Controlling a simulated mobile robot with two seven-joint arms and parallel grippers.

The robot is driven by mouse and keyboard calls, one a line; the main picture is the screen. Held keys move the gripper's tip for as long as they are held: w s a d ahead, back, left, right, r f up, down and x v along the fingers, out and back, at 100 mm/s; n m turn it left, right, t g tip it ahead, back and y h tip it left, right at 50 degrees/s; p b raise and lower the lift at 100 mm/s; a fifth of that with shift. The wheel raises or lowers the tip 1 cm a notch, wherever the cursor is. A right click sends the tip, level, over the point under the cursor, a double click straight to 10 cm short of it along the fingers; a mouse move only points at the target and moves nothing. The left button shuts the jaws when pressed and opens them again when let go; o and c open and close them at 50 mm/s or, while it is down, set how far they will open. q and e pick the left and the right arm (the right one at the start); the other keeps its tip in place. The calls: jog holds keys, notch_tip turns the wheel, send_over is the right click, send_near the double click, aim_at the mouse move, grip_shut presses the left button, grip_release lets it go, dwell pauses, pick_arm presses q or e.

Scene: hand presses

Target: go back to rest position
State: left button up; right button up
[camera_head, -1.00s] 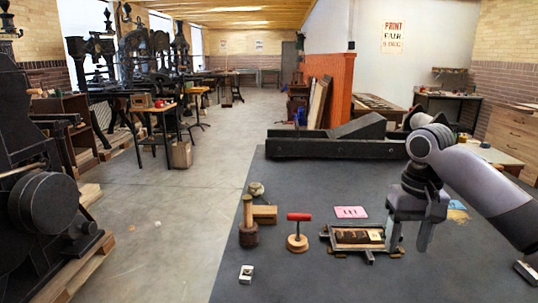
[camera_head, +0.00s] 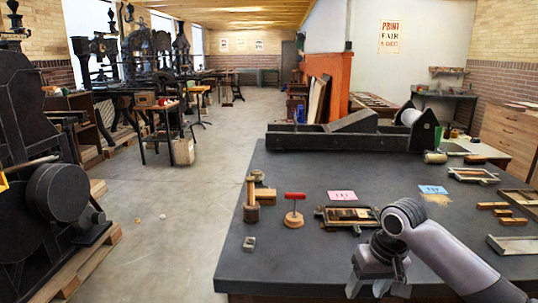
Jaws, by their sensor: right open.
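My right gripper (camera_head: 378,290) is at the bottom of the head view, in front of the table's near edge. It points down, its fingers apart and nothing seen between them. The dark table (camera_head: 300,262) fills the lower right. A framed block of type (camera_head: 350,215) lies on the table just behind my right arm. A red-handled tool with a round wooden base (camera_head: 294,212) stands to its left. My left gripper does not show.
A wooden mallet (camera_head: 251,205) and a small metal block (camera_head: 249,243) are at the table's left. A black press bed (camera_head: 330,140) spans the back. Pink (camera_head: 342,196) and blue (camera_head: 433,189) cards lie flat. Open floor (camera_head: 180,230) is left; a large press (camera_head: 50,190) stands beyond.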

jog(key=s+a+f+t+y, duration=0.1)
jog(key=s+a+f, duration=0.15)
jog(key=f, duration=0.35)
jog(key=s+a+f+n+t+y, duration=0.1)
jog(key=s+a+f+t, duration=0.1)
jog(key=s+f, duration=0.25)
jog(key=s+a+f+t+y, duration=0.1)
jog(key=s+a+f, duration=0.2)
jog(key=f, duration=0.4)
jog(key=s+d+f+t+h, duration=0.1)
jog(key=s+d+t, duration=0.1)
jog(key=s, duration=0.5)
jog(key=s+d+f+t+h, duration=0.1)
jog(key=s+d+t, duration=0.2)
jog(key=s+d, duration=0.2)
jog(key=s, duration=0.3)
jog(key=shift+d+f, duration=0.15)
jog(key=shift+f, duration=0.05)
jog(key=shift+c, duration=1.3)
